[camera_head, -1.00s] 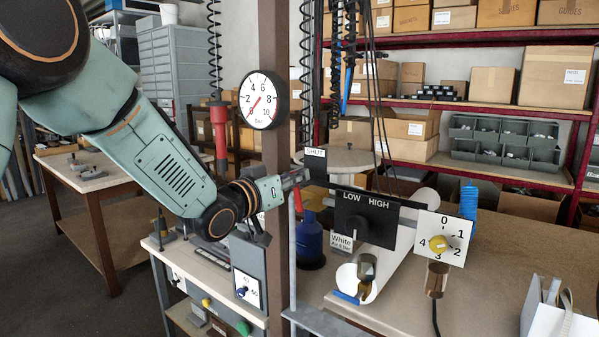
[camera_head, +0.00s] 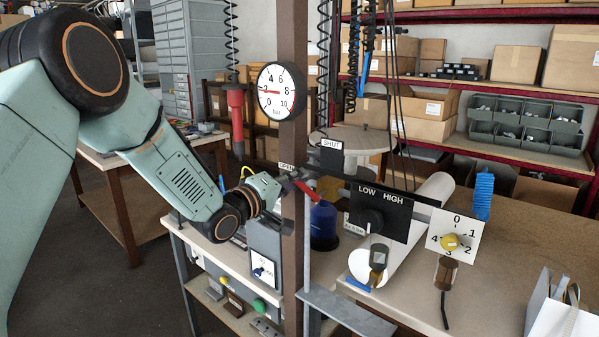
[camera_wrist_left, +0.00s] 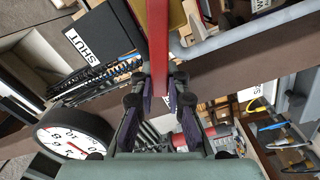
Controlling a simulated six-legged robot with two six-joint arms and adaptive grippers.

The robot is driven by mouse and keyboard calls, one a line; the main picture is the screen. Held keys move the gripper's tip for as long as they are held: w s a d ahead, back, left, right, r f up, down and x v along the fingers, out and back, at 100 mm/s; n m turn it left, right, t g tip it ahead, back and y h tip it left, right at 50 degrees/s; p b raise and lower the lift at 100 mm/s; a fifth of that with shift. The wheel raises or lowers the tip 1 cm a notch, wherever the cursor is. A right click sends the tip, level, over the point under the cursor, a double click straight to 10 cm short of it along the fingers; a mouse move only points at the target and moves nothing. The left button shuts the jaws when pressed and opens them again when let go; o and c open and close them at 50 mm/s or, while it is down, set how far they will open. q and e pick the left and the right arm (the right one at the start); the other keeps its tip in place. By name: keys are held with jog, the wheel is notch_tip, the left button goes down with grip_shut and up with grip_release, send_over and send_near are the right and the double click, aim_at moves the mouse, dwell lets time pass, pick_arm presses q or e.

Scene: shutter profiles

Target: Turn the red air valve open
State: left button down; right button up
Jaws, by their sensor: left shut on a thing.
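The red air valve handle (camera_head: 308,191) slants by the brown post, below the OPEN label (camera_head: 286,166) and left of the black SHUT plate (camera_head: 331,146). My left gripper (camera_head: 287,185) is at the handle's left end and shut on it. In the left wrist view the red bar (camera_wrist_left: 158,45) runs down between the two fingers of the left gripper (camera_wrist_left: 158,100). The round gauge (camera_head: 282,91) on the post has its red needle near 2. My right gripper is in neither view.
A black LOW/HIGH knob panel (camera_head: 380,210) and a white dial plate with a yellow knob (camera_head: 450,242) stand right of the valve. A blue bottle (camera_head: 324,226) is just behind it. The brown post (camera_head: 293,240) stands close beside the gripper.

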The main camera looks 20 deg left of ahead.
pick_arm(q)
jog(key=shift+a+f+n, duration=0.1)
jog(key=shift+f+n, duration=0.75)
jog(key=shift+n, duration=0.35)
jog(key=shift+a+f+n, duration=0.1)
jog(key=shift+f+n, duration=0.7)
jog(key=shift+n, duration=0.4)
jog(key=c, duration=1.4)
grip_release()
jog(key=shift+o, duration=0.4)
jog(key=shift+s+r, duration=0.15)
jog(key=shift+r, duration=0.15)
jog(key=v, duration=1.2)
jog(key=shift+s, duration=0.15)
